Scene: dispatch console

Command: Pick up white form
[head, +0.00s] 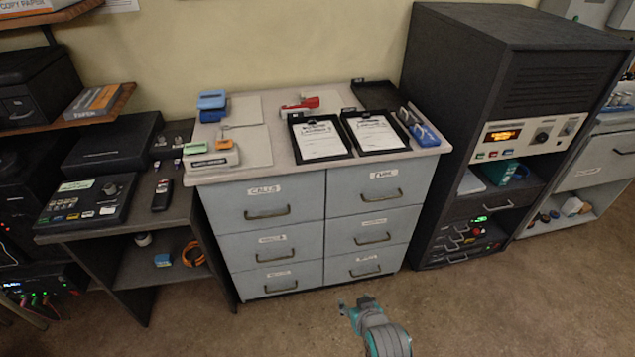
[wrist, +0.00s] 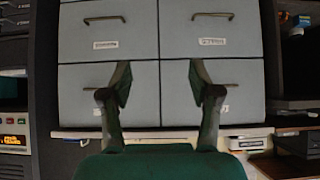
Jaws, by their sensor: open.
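Two white forms with print lie in black trays on top of the grey drawer cabinet (head: 263,231): the left form (head: 320,140) and the right form (head: 376,133). I cannot tell which one the task means. My gripper (head: 356,304) is low in front of the cabinet, well apart from the forms. In the wrist view my gripper (wrist: 160,80) is open and empty, facing the drawer fronts (wrist: 108,92), which look upside down. The forms do not show in the wrist view.
A third black tray (head: 375,94) is at the back of the top. A red stapler-like item (head: 300,105), a blue item (head: 212,104) and a blue-and-white item (head: 418,127) stand around. A dark console (head: 480,90) rises at the right. The front floor is clear.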

